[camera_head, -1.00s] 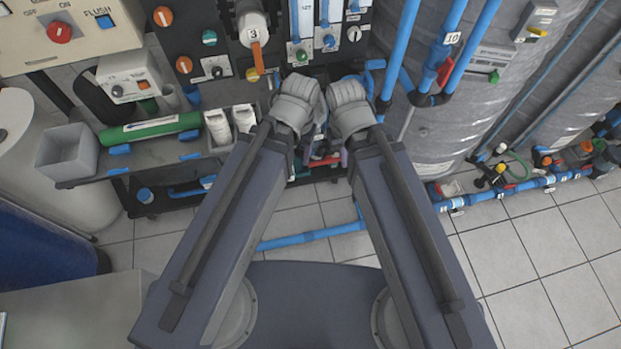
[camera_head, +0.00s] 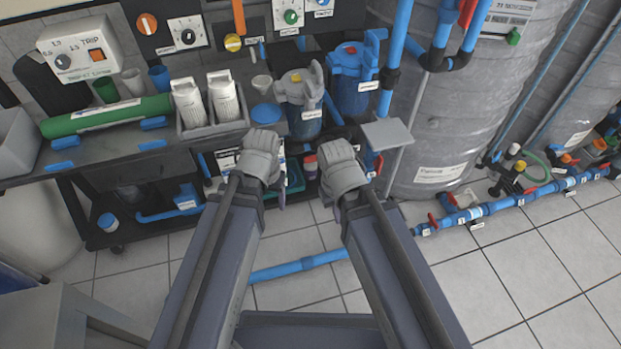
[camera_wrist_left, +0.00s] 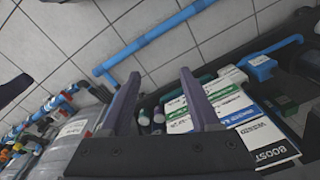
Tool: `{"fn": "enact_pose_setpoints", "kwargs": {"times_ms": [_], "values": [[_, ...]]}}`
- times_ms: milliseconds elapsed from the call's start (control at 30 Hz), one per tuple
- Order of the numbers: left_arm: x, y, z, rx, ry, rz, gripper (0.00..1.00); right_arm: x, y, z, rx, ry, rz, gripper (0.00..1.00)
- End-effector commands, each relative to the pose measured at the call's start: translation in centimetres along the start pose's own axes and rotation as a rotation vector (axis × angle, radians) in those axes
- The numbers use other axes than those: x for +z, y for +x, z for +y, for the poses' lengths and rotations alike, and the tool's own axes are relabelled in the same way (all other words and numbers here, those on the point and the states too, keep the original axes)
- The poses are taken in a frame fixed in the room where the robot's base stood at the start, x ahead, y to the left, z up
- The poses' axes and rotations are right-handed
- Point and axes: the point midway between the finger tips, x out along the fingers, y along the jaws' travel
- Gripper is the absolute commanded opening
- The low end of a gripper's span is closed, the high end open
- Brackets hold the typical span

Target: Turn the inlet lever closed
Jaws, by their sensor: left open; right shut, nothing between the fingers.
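I cannot tell which lever is the inlet lever. An orange lever (camera_head: 238,14) hangs at the top edge on the dark panel. A red handle (camera_head: 466,12) sits on the upright blue pipes at the upper right. Another red lever (camera_head: 434,221) is on the low blue pipe at the right. My left gripper (camera_head: 282,180) is in front of the rack's lower shelf; the left wrist view shows its two fingers apart and empty (camera_wrist_left: 159,73). Neither gripper is seen touching a lever.
A grey plate (camera_head: 387,133) is near the right one. White bottles (camera_head: 224,96) and a green cylinder (camera_head: 105,115) are on the bench. Labelled boxes (camera_wrist_left: 262,135) lie below the left gripper. Tiled floor (camera_head: 530,265) is open at the right.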

Motion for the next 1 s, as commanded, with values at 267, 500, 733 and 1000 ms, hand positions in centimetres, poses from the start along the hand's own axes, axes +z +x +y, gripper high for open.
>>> {"fn": "enact_pose_setpoints", "kwargs": {"times_ms": [267, 500, 733, 1000], "values": [[-0.7, 11.2, -0.8, 0.053, -0.058, 0.031, 0.62, -0.6, 11.1, -1.1, 0.001, 0.0, 0.001, 0.0], [-1.8, 18.8, -0.4, 0.171, -0.12, 0.084, 0.62, -1.1, 18.9, -1.8, 0.001, 0.0, 0.002, 0.0], [-4.9, 22.7, 2.5, 0.472, -0.234, 0.216, 0.62, -1.4, 25.2, -2.4, 0.002, 0.0, 0.003, 0.0], [-10.1, 15.2, 5.4, 0.989, -0.438, 0.442, 0.62, -1.5, 26.2, -2.5, 0.002, 0.0, 0.003, 0.0]]}}
